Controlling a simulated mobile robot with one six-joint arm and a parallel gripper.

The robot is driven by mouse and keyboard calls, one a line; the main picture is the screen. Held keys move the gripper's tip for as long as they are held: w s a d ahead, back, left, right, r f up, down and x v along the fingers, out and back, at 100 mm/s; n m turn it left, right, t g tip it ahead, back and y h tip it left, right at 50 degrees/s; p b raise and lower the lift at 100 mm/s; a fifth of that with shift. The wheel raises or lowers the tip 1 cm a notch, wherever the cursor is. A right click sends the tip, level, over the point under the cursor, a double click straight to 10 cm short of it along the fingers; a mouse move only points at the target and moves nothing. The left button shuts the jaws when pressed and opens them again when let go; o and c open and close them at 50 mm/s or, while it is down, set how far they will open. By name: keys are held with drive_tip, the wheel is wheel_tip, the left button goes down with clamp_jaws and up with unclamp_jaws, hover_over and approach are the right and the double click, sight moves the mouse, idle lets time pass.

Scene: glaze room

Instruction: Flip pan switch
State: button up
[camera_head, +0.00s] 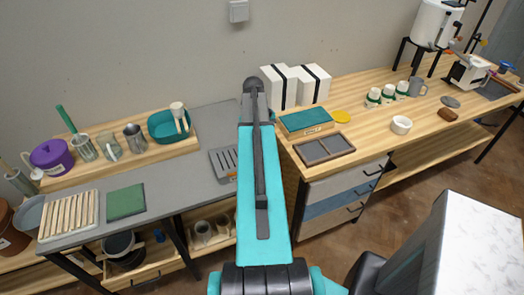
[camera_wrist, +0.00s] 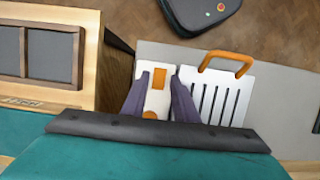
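A white switch box (camera_wrist: 141,70) with an orange rocker (camera_wrist: 160,77) lies below my gripper in the wrist view. A second orange spot (camera_wrist: 150,115) shows nearer the wrist. My gripper (camera_wrist: 162,82) has its two dark fingers apart, with the white box and orange rocker showing between them. I cannot tell whether a finger touches the rocker. Beside the box on the right is a white slotted plate (camera_wrist: 222,95) with an orange handle (camera_wrist: 226,60). In the head view the slotted plate (camera_head: 223,163) shows left of my arm, which hides the switch box and gripper.
The grey bench (camera_head: 175,190) holds a green mat (camera_head: 125,202) and a slatted wooden rack (camera_head: 68,214). On the wooden counter to the right are a divided dark tray (camera_head: 324,148), a teal-topped box (camera_head: 306,121) and white-and-black boxes (camera_head: 312,84).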

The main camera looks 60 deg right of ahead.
drive_tip(key=shift+p+v, duration=1.1)
drive_tip(key=shift+v, duration=1.1)
